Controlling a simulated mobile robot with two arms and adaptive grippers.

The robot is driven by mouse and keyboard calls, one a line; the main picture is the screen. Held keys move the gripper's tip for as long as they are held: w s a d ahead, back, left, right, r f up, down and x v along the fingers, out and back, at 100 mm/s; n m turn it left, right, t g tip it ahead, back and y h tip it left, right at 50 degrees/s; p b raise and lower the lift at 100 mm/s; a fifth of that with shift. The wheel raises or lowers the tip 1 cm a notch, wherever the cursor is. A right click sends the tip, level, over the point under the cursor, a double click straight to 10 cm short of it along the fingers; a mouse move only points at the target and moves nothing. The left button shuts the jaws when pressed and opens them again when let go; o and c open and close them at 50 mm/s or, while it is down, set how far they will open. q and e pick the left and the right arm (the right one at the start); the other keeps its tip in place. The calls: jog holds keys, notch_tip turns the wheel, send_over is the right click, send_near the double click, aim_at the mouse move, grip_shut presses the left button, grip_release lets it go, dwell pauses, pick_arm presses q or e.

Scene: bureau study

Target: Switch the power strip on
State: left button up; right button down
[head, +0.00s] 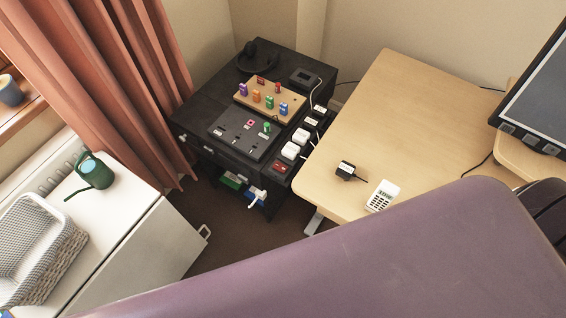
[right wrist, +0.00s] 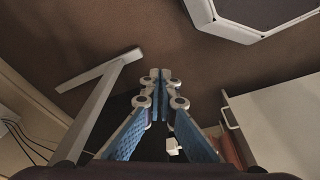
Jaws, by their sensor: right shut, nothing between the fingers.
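The black power strip (head: 292,160) runs along the right edge of the black cabinet in the head view. Several white plugs or adapters (head: 290,151) sit in it. A red switch (head: 280,167) is at its near end; I cannot tell which way it is set. My right gripper (right wrist: 160,78) shows in the right wrist view, its blue-padded fingers closed together with nothing between them. It appears over the floor, between a desk leg and the white drawer front. The power strip cannot be made out in that view. My left gripper is in neither view.
The black cabinet (head: 187,114) also bears a board with coloured pegs (head: 270,101) and a dark panel (head: 240,130). The wooden desk (head: 390,110) stands close on the right, a white cabinet (head: 150,250) on the left. A large purple surface (head: 380,260) fills the foreground.

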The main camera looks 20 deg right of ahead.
jog(key=w+a+r+n+t+b, duration=0.1)
jog(key=w+r, duration=0.3)
jog(key=r, duration=0.7)
jog(key=w+r+t+b, duration=0.1)
jog(key=w+r, duration=0.3)
jog(key=r, duration=0.7)
jog(key=w+r+n+y, duration=0.1)
jog(key=w, duration=0.1)
jog(key=w+r+n+t+y, duration=0.1)
jog(key=w, duration=0.1)
jog(key=w+a+r+n+t+y, duration=0.1)
jog(key=w+r, duration=0.1)
jog(key=w, duration=0.1)
jog(key=w+d+r+n+y, duration=0.1)
jog(key=w+r+y, duration=0.1)
jog(key=w+r, duration=0.3)
jog(key=shift+d+r+t, duration=0.35)
jog(key=shift+d+t, duration=0.05)
send_over(275, 163)
jog(key=s+d, duration=0.2)
notch_tip(275, 163, down, 7)
jog(key=shift+s+a+f, duration=0.1)
jog(key=shift+s+a, duration=0.05)
notch_tip(275, 163, down, 2)
jog(key=shift+f, duration=0.95)
